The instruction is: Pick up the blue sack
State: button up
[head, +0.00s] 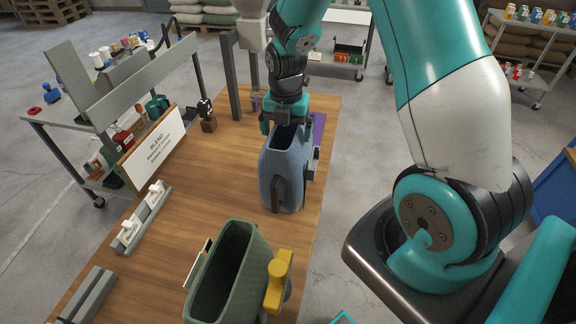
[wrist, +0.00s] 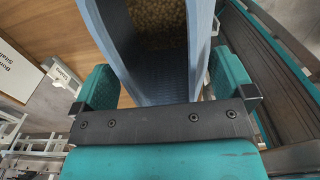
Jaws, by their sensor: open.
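A tall blue open-topped container (head: 283,172) stands upright on the wooden table; it looks more like a stiff tank than a sack, and no other blue sack is plain. In the wrist view its blue wall (wrist: 170,88) fills the middle, with tan grains (wrist: 160,22) inside. My gripper (head: 287,122) is at its upper end, pointing down. In the wrist view the teal fingers of my gripper (wrist: 163,82) are apart, one on each side of the container. I cannot tell whether they touch it. The gripper hides part of the container's far rim.
A white sign (head: 154,147) and grey racks (head: 144,218) line the left edge. A purple mat (head: 319,128) lies behind the container.

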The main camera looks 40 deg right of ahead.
jog(key=shift+f, duration=0.2)
dwell(0.3)
jog(key=c, duration=1.4)
jog(key=shift+r, duration=0.25)
jog(key=shift+c, duration=0.2)
